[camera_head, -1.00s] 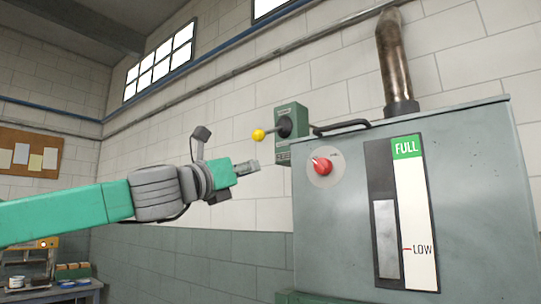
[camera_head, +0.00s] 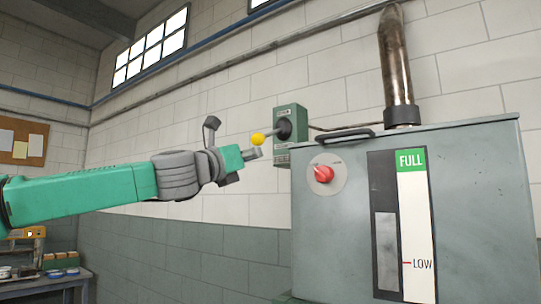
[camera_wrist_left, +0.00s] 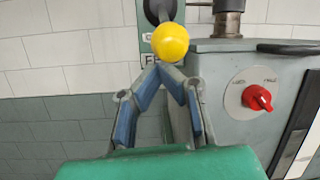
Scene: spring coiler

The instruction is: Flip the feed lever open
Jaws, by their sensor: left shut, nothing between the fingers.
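The feed lever, with its yellow ball knob (camera_head: 257,139), sticks out to the left from a green wall box (camera_head: 291,118) in the head view. In the left wrist view the knob (camera_wrist_left: 170,42) shows just beyond the fingertips, on a dark shaft. My left gripper (camera_head: 256,153) is shut and empty, its tips just below the knob in the head view; the left wrist view also shows its fingers (camera_wrist_left: 163,68) meeting at the tips. I cannot tell whether they touch the knob. My right gripper is not in view.
A grey-green machine cabinet (camera_head: 480,200) stands to the right, with a red knob (camera_head: 324,174), a FULL/LOW gauge (camera_head: 416,230), a top handle (camera_head: 345,135) and a metal pipe (camera_head: 397,65). A workbench (camera_head: 50,280) is at lower left.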

